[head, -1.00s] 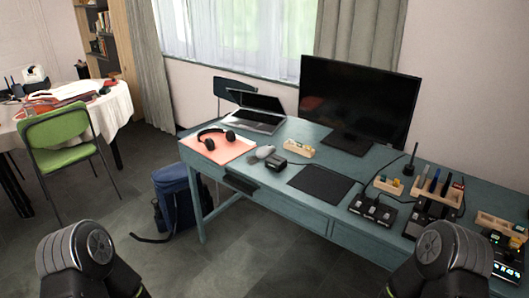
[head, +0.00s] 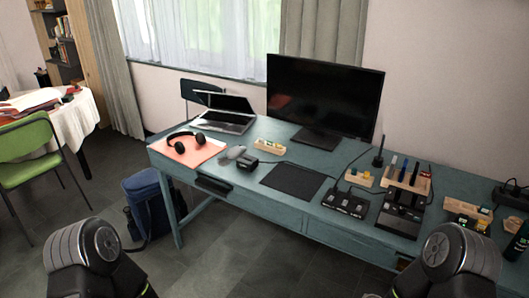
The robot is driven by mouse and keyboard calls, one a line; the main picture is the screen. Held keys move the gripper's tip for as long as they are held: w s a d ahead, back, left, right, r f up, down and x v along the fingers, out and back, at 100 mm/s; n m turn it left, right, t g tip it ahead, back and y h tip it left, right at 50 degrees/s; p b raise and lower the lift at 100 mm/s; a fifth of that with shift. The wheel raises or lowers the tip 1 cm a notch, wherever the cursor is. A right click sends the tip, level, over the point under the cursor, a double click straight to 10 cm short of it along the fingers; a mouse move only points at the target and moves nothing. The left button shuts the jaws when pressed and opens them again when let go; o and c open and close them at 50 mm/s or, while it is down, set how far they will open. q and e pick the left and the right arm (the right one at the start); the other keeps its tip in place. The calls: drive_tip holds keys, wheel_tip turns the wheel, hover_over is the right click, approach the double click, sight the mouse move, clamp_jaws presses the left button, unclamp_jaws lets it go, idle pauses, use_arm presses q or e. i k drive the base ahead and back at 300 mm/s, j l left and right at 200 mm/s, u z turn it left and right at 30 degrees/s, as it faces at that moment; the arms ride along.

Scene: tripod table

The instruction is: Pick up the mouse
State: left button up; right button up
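A small grey rounded thing, which looks like the mouse (head: 236,152), lies on the teal desk (head: 226,185). It is between the black headphones (head: 186,145) and the black mouse pad (head: 293,180). A small dark object (head: 248,162) lies close beside it on the right. Neither gripper is in view; only rounded dark parts of my two arms show at the bottom left and bottom right, well short of the desk.
A monitor (head: 324,98) and an open laptop (head: 226,113) stand along the back of the desk. A black pedal-like device (head: 345,202) and wooden organisers (head: 408,180) are to the right. A blue bag (head: 148,201) stands on the floor at the desk's left. Floor before the desk is open.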

sight(235, 152)
drive_tip(key=i+j+z, duration=0.1)
drive_tip(key=z, duration=0.35)
drive_tip(key=j+z, duration=0.2)
drive_tip(key=z, duration=0.25)
drive_tip(key=j+z, duration=0.2)
drive_tip(key=z, duration=0.25)
drive_tip(key=j+z, duration=0.25)
drive_tip(key=z, duration=0.2)
drive_tip(key=j+z, duration=0.2)
drive_tip(key=z, duration=0.25)
drive_tip(key=k+j+z, duration=0.4)
drive_tip(key=j, duration=0.6)
drive_tip(key=k+j+z, duration=0.4)
drive_tip(key=k+j, duration=0.3)
drive_tip(key=j, duration=0.15)
drive_tip(key=k+j+z, duration=0.4)
drive_tip(key=k+j, duration=0.55)
drive_tip(key=k, duration=0.15)
drive_tip(key=k+j, duration=0.3)
drive_tip(key=k, duration=0.15)
